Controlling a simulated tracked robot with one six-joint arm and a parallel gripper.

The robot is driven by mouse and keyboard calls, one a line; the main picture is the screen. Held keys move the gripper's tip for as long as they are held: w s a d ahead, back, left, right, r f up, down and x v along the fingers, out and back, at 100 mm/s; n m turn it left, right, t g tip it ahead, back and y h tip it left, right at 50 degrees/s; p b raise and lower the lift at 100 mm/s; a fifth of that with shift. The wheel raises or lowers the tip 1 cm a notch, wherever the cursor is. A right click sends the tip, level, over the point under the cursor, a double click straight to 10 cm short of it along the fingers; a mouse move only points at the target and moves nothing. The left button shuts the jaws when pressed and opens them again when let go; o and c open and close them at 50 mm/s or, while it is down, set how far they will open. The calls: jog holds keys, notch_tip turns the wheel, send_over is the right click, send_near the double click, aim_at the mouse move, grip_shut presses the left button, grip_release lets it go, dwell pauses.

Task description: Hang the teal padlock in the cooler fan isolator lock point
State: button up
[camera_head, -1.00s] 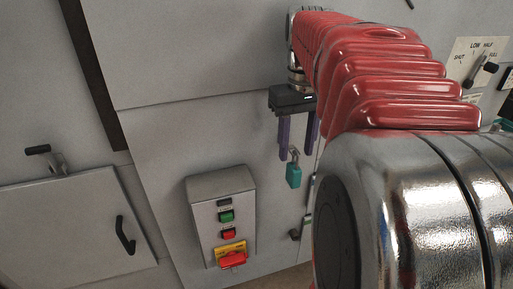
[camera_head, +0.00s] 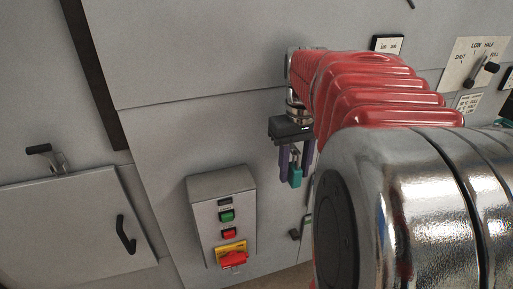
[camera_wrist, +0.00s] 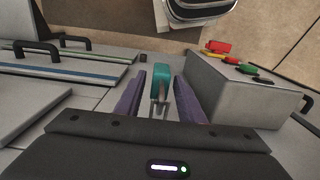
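The teal padlock (camera_head: 296,176) is upright, body down and shackle up, in front of the grey panel, right of the control box. My gripper (camera_head: 294,165) points down over it, with its purple fingers open on either side. In the wrist view, the padlock (camera_wrist: 160,88) lies between the fingers (camera_wrist: 160,80), with a visible gap on both sides. What bears the padlock is hidden. A red rotary handle (camera_head: 233,259) on a yellow plate sits low on the control box; it also shows in the wrist view (camera_wrist: 217,47). I cannot tell whether it is the cooler fan isolator.
The grey control box (camera_head: 206,210), with green and red buttons, stands out close left of my gripper. A door with a black handle (camera_head: 125,235) is at lower left. A selector plate (camera_head: 470,62) is at upper right. My arm hides much of the right side.

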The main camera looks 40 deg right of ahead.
grip_shut()
jog(key=shift+o, duration=0.8)
grip_release()
jog(key=shift+r, duration=0.1)
notch_tip(320, 180, up, 14)
jog(key=shift+f, duration=0.25)
dwell(0.7)
jog(key=s+a+f+n+t, duration=0.1)
jog(key=s+a+f+t, duration=0.1)
jog(key=a+f, duration=0.6)
jog(key=s+a+f+n+t, duration=0.2)
jog(key=a+f, duration=0.6)
jog(key=a, duration=0.7)
jog(key=shift+s+f+t, duration=0.15)
jog(key=shift+f+t, duration=0.15)
jog(key=shift+t, duration=0.5)
jog(key=shift+a, duration=0.1)
